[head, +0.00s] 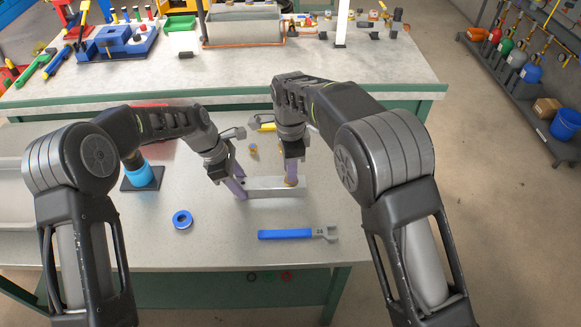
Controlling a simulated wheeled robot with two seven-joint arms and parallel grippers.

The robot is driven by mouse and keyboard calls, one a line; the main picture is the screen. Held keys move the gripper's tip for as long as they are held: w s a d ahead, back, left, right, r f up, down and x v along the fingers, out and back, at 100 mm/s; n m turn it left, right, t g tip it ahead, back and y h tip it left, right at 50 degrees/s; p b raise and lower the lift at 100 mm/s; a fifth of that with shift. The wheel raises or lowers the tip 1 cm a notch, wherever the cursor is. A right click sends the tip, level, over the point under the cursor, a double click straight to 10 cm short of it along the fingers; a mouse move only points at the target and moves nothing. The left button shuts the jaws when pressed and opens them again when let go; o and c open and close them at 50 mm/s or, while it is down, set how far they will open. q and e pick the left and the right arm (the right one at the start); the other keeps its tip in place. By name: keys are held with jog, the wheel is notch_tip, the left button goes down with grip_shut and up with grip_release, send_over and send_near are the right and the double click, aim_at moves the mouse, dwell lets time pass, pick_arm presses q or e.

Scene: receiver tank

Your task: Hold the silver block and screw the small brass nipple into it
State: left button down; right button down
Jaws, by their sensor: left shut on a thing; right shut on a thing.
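The silver block (262,187) is a long bar lying on the near table. My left gripper (239,187) is shut on the block's left end. My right gripper (291,174) points straight down over the block's right part. It is shut on the small brass nipple (291,183), which shows only as a bit of brass at the fingertips, on or just above the block's top. The fingers hide most of the nipple, and I cannot tell how far it sits in the block.
A small brass fitting (253,149) stands behind the block. A yellow-handled tool (264,126) lies further back. A blue-handled wrench (290,234) lies in front, and a blue ring-shaped roll (182,219) lies front left. A blue cylinder (144,175) stands on a dark base at left.

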jog(key=c, duration=1.2)
grip_release()
